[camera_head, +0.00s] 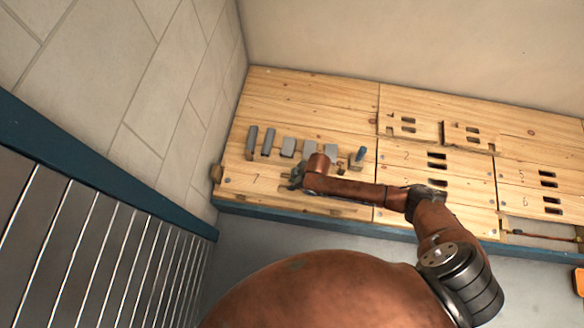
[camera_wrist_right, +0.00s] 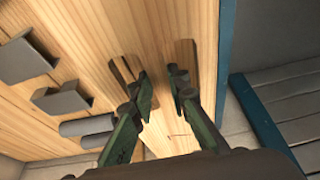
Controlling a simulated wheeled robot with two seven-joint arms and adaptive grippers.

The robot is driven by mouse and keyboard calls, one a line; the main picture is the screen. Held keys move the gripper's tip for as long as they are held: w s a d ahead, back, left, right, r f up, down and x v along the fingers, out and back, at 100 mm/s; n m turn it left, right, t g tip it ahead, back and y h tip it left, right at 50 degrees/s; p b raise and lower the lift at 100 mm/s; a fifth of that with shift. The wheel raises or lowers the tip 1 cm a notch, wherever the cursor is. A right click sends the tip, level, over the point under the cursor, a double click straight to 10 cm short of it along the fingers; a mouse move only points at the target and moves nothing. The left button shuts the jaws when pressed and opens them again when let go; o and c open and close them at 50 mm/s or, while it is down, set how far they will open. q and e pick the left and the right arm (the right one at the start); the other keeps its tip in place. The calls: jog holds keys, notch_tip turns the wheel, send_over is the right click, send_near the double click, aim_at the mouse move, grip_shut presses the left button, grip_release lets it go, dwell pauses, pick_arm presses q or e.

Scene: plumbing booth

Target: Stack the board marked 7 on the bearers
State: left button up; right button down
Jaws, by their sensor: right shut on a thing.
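The board marked 7 (camera_head: 240,181) is a pale wooden board at the left front of the bench. Its 7 shows left of my right gripper (camera_head: 294,178). In the right wrist view the 7 is below the fingers on the board (camera_wrist_right: 182,142). The fingertips are partly hidden in the slots. I cannot make out the bearers for certain; a small wooden block (camera_head: 216,173) shows at the board's left end. My left gripper is not in view.
Several grey metal pieces (camera_head: 288,147) stand in a row behind the board; they also show in the wrist view (camera_wrist_right: 65,102). Other numbered, slotted boards (camera_head: 415,160) lie to the right. A blue edge (camera_head: 290,211) runs along the front, and a tiled wall (camera_head: 150,70) stands left.

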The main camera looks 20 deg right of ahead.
jog(key=shift+r, duration=0.1)
dwell(0.3)
jog(key=shift+p, duration=0.35)
jog(key=shift+f, duration=0.25)
dwell(0.4)
jog(key=shift+f, duration=0.35)
jog(key=shift+f+b, duration=0.65)
jog(key=shift+f, duration=0.4)
jog(key=shift+r, duration=0.1)
